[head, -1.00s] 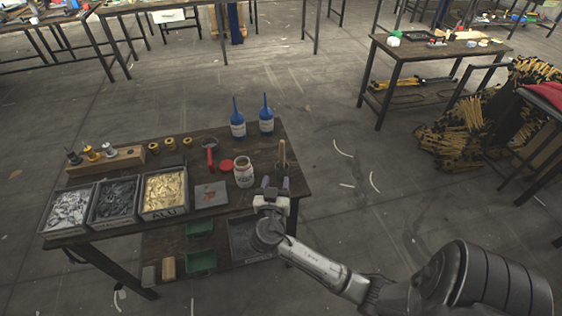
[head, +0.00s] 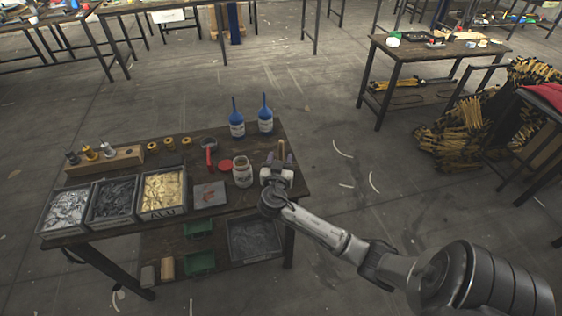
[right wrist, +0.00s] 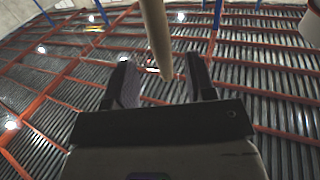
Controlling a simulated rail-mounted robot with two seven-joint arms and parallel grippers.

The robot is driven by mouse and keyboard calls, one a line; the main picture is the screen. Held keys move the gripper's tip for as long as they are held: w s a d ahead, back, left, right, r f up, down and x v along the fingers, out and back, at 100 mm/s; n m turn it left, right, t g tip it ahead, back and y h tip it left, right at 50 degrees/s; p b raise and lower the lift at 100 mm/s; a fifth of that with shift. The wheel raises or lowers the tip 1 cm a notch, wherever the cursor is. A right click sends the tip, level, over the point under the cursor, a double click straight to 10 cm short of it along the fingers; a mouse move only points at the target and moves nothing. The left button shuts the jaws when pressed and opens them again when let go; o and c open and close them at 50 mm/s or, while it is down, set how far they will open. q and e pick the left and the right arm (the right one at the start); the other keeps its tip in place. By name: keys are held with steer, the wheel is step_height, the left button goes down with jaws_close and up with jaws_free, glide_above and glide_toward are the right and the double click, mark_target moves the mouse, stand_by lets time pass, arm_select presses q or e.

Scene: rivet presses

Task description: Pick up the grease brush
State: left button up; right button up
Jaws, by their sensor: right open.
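The grease brush (head: 281,149) shows as an upright wooden handle near the right end of the worktable. Its lower part is hidden behind my gripper. My right gripper (head: 277,161) is open, with its fingers on either side of the handle in the head view. In the right wrist view the handle (right wrist: 155,35) comes down from the top, and its lower visible end lies between the two open fingers (right wrist: 160,80). No finger visibly touches it. My left gripper is in neither view.
Two blue bottles (head: 237,125) stand behind. Bins of rivets (head: 163,212) fill the left front.

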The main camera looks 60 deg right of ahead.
mark_target(281, 153)
steer(key=x, duration=0.4)
steer(key=shift+w, duration=0.1)
steer(key=shift+c, duration=0.3)
jaws_close()
